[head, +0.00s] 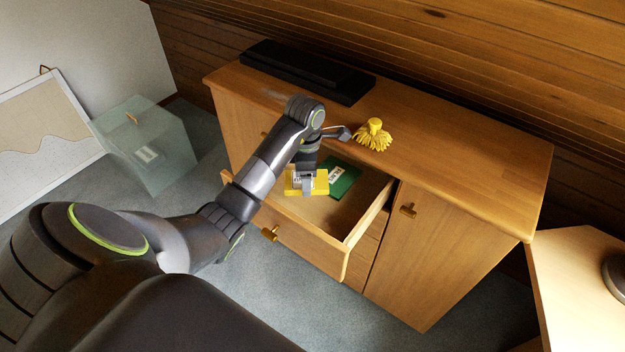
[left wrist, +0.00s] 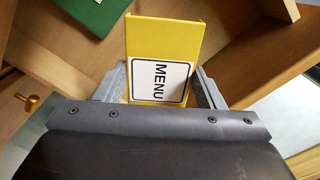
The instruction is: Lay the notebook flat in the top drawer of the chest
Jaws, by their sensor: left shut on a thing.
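A flat yellow booklet (head: 320,183) with a white label is in my left gripper (head: 306,186), over the open top drawer (head: 318,212) of the wooden chest (head: 455,180). In the left wrist view the yellow booklet (left wrist: 165,40) stands between the two fingers of the gripper (left wrist: 163,85), and its label reads MENU. A green booklet (head: 344,179) with a white label lies in the drawer behind the yellow one. Its corner shows in the left wrist view (left wrist: 88,12). I cannot tell which is called the notebook. My right gripper is not in view.
A yellow brush-like object (head: 375,136) and black slabs (head: 305,70) sit on the chest top. A glassy box (head: 145,145) stands on the floor at left. A pale table (head: 580,270) is at right. The drawer's front right part is empty.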

